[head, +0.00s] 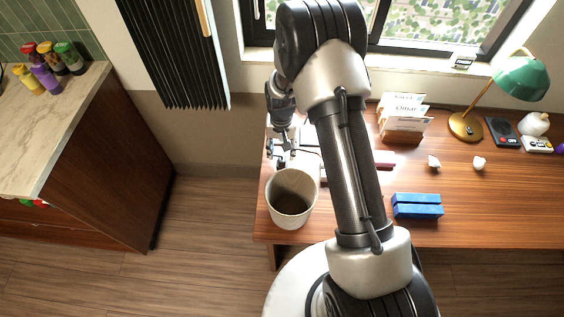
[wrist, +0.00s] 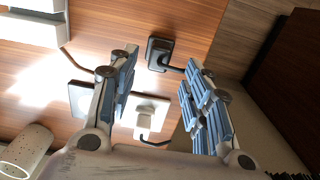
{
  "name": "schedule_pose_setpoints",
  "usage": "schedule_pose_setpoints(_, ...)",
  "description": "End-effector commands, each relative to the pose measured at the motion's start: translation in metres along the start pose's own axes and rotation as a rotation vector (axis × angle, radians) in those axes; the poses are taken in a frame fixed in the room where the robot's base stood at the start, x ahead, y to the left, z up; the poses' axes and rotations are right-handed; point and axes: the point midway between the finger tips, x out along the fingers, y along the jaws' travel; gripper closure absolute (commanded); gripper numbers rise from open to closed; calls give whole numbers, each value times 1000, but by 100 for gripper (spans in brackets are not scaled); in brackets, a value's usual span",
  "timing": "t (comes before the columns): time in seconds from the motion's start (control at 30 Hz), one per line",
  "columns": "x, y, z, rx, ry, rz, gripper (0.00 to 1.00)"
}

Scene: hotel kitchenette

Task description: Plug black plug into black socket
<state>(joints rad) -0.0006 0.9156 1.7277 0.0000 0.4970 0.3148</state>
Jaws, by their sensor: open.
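My gripper (head: 281,151) is open and points down over the left end of the wooden desk. In the wrist view its two fingers (wrist: 160,64) are apart. A small black block (wrist: 158,52) with a dark cord leading right shows between the fingertips; I cannot tell whether it is the black plug, the black socket or both together. A white piece (wrist: 147,112) on a pale plate, with a dark cord, lies lower between the fingers. Another pale plate (wrist: 80,97) is partly hidden by the left finger. In the head view these small parts are mostly hidden by my gripper and arm.
A cream bin (head: 292,200) stands near the desk's left front corner, close to my gripper. Blue blocks (head: 417,206), a card holder (head: 402,120) and a green lamp (head: 521,78) sit to the right on the desk (head: 500,200). A counter (head: 60,110) stands at the left.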

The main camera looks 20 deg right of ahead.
Motion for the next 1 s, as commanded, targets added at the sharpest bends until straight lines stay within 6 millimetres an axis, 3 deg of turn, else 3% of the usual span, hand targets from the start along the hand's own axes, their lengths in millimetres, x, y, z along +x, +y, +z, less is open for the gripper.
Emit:
schedule_pose_setpoints(0.37,50,2,5,0,-3,0,55)
schedule_pose_setpoints(0.7,50,1,4,0,-1,-1,55)
schedule_pose_setpoints(1.0,50,1,4,0,-1,-1,74)
